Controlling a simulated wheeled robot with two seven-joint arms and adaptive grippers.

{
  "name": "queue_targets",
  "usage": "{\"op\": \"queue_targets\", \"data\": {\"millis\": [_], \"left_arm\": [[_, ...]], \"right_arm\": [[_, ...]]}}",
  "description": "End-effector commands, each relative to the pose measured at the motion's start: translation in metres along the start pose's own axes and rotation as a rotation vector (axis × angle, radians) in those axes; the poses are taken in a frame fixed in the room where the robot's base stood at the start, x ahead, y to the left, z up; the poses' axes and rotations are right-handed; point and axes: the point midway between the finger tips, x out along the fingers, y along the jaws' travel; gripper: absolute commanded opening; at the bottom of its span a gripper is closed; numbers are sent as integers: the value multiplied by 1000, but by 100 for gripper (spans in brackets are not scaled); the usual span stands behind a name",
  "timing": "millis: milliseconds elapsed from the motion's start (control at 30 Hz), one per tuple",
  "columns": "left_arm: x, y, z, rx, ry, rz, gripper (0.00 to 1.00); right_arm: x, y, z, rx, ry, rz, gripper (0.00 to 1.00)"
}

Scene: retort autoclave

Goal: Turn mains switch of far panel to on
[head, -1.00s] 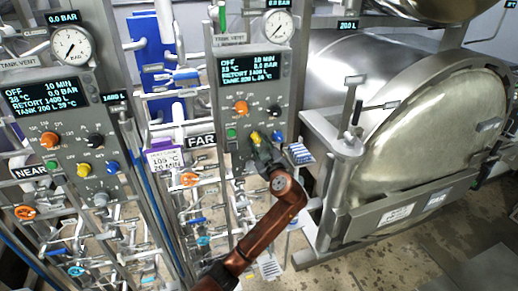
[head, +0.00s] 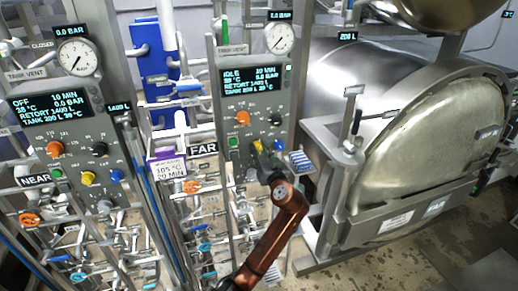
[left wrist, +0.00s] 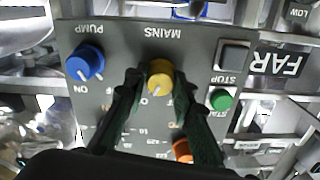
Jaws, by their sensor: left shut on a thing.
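The far panel (head: 232,110) is grey, with a lit display reading IDLE, 10 MIN. Its yellow mains knob (head: 257,145) sits low on the panel, between the green start button (head: 234,141) and the blue pump knob (head: 278,146). My left gripper (head: 259,156) is at the mains knob, its arm coming up from below. In the left wrist view the MAINS label is upside down above the yellow knob (left wrist: 160,76). The two dark fingers (left wrist: 160,88) close on it from both sides. Its white mark points down and slightly left there. My right gripper is not in view.
The near panel (head: 75,130) at left has similar knobs and its display reads OFF. The FAR label (head: 202,150) and a white-purple card (head: 167,170) hang left of the far panel. Pipes and valves crowd below. A large round vessel door (head: 430,140) stands at right.

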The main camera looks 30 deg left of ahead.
Motion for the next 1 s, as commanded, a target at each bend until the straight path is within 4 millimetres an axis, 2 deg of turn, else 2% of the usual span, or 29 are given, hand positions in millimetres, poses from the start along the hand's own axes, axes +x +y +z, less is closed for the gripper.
{"op": "queue_targets", "data": {"millis": [233,667,700,933,1000], "left_arm": [[0,1,0,61,-1,1,0],[0,1,1,71,0,1,0],[0,1,1,71,0,1,24],[0,0,0,70,0,1,40],[0,0,0,69,0,1,41]], "right_arm": [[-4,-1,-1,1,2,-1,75],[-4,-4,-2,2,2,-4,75],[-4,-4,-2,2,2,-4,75],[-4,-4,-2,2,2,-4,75],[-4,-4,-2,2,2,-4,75]]}}
